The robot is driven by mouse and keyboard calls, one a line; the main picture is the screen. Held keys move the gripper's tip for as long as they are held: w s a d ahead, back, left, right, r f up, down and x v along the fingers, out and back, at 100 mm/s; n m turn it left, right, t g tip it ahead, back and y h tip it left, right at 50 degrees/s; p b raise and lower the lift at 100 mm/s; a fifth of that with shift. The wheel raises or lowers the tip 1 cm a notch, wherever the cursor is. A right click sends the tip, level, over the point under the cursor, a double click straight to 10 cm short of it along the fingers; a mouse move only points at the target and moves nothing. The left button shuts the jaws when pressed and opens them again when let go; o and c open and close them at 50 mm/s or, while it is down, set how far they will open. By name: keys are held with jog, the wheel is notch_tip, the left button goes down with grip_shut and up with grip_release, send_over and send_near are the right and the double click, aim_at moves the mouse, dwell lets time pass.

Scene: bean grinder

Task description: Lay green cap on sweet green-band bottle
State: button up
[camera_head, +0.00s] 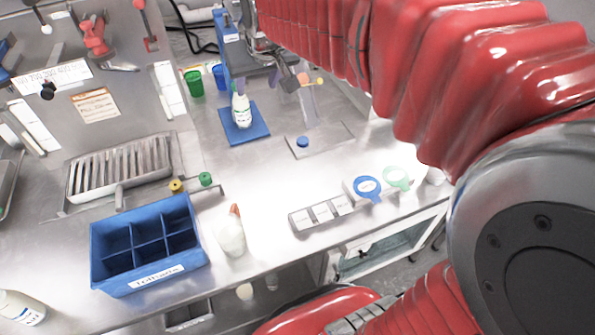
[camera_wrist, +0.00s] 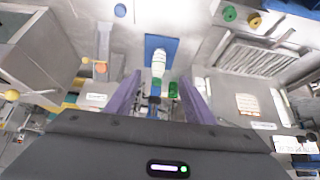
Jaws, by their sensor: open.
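The white green-band bottle (camera_head: 241,110) stands upright on a blue mat (camera_head: 232,136) near the back of the counter. It also shows in the wrist view (camera_wrist: 158,62). The green cap (camera_head: 205,179) sits on the counter fixture beside a yellow cap, and it also shows in the wrist view (camera_wrist: 229,13). My gripper (camera_wrist: 160,80) is open, with its two purple fingers spread apart. In the wrist view the bottle shows between and beyond the fingertips. In the head view a purple finger shows right of the bottle. The green cap is apart from my gripper.
A yellow cap (camera_head: 176,186) is left of the green cap. A blue cap (camera_head: 302,142) lies on a grey plate. A blue divided crate (camera_head: 150,262) and an orange-tipped bottle (camera_head: 231,235) stand at the front. Green (camera_head: 194,84) and blue (camera_head: 219,77) cups stand behind the mat.

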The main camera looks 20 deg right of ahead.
jog(key=s+f, duration=0.3)
jog(key=s, duration=0.9)
jog(key=s+f+g, duration=0.1)
jog(key=s+f, duration=0.2)
jog(key=s, duration=0.9)
jog(key=shift+f, duration=0.15)
jog(key=shift+d, duration=0.1)
jog(key=shift+c, duration=0.2)
